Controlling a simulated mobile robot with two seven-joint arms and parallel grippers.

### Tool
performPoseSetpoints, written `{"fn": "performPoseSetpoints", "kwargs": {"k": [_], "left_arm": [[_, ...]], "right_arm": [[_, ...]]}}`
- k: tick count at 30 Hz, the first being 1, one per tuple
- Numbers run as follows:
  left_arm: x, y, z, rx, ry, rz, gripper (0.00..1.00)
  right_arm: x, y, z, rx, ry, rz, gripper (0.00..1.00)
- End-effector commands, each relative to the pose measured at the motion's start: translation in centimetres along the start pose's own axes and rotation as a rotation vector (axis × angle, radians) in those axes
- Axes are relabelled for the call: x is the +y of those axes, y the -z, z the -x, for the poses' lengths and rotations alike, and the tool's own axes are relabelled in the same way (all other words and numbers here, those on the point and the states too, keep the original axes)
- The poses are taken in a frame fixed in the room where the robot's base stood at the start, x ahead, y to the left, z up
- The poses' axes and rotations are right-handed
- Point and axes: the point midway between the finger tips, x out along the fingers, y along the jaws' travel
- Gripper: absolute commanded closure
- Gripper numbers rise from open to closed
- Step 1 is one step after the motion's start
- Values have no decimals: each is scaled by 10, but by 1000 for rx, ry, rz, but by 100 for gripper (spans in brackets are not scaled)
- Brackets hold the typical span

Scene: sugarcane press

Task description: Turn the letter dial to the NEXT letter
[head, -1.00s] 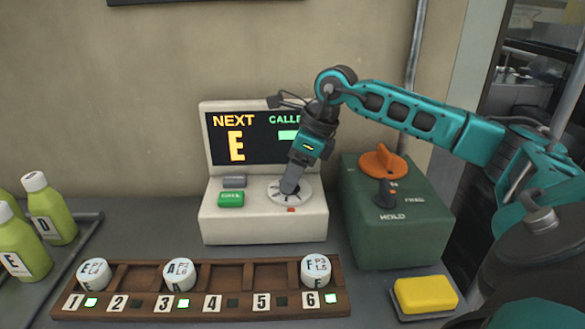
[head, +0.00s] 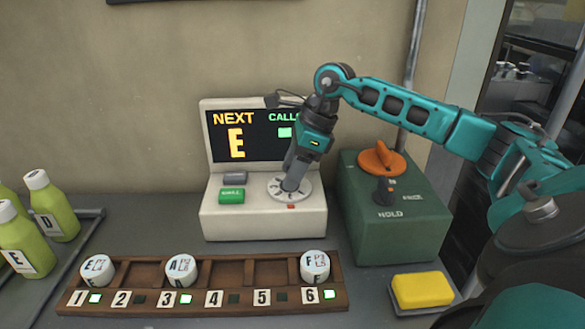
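The letter dial (head: 301,193) is a round white disc with dark marks on top of the white console (head: 240,222). A small red mark sits on the console just in front of it. The console's screen (head: 250,138) reads NEXT with a large orange E; the CALLED side is partly hidden by my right arm. My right gripper (head: 291,185) points down onto the middle of the dial, at or touching its knob. Its fingers cover the knob and part of the lettering, so I cannot tell whether they are closed on it. My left gripper is out of view.
A green button (head: 232,195) and a grey button (head: 235,179) sit left of the dial. A green box (head: 395,225) with an orange knob (head: 382,159) stands right. A wooden rack (head: 215,300) with lettered white caps, a yellow sponge (head: 422,289) and green bottles (head: 55,210) are around.

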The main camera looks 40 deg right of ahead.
Motion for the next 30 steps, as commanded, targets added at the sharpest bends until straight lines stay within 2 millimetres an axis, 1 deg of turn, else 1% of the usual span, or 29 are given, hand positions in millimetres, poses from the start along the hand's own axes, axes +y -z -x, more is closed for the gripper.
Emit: {"fn": "performPoseSetpoints", "kwargs": {"k": [1,7,14,17,20,30], "left_arm": [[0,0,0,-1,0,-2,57],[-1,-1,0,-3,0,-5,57],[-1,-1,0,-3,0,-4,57],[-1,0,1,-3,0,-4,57],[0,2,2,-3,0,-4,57],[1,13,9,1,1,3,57]], "right_arm": [[0,0,0,-1,1,0,41],[0,0,0,0,1,0,22],[0,0,1,0,1,-1,21],[0,0,6,0,2,-1,21],[-1,0,19,1,5,-1,21],[-1,-1,94,-2,5,-2,21]]}}
